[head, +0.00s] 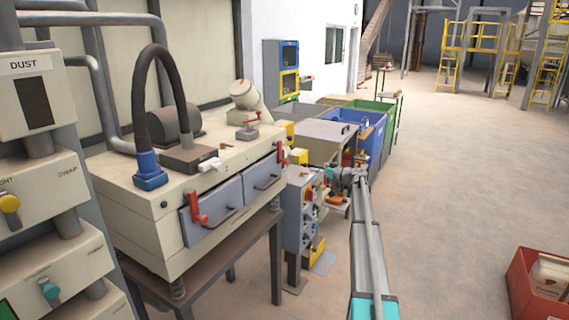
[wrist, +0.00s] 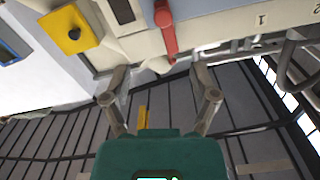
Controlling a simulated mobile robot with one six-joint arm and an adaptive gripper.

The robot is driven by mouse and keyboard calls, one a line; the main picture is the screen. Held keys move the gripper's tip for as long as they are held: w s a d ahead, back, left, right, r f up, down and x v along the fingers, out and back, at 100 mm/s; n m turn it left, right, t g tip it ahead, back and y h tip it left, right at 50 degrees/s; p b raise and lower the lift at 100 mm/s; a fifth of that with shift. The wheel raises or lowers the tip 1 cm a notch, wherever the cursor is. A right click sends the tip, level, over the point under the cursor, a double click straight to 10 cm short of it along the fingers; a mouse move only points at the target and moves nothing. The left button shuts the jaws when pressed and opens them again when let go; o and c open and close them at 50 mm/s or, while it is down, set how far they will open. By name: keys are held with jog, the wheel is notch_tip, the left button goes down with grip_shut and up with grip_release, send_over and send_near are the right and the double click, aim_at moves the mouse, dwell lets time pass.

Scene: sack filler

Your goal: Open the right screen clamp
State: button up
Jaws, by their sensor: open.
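The pale screen box (head: 130,205) stands on a dark table at the left of the head view, with two grey front doors. The right screen clamp (head: 280,153) is a red handle at the far end of the doors. A similar red clamp (head: 198,210) is on the near door. My gripper (head: 336,173) is right of the right clamp in the picture, apart from it. In the wrist view my gripper (wrist: 160,82) is open, with nothing between its fingers. A red handle (wrist: 167,32) lies ahead of the fingertips, apart from them; which clamp it is I cannot tell for sure.
A grey control box (head: 301,215) with buttons stands beside the table. A yellow block with a dark knob (wrist: 68,30) shows in the wrist view. Blue bin (head: 372,145) and green bin (head: 385,112) stand behind. The floor to the right is open, with a red crate (head: 520,285).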

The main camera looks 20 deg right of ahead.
aim_at(288, 162)
jog(key=shift+x, duration=7.15)
jog(key=shift+s+a, duration=0.1)
jog(key=shift+a, duration=0.05)
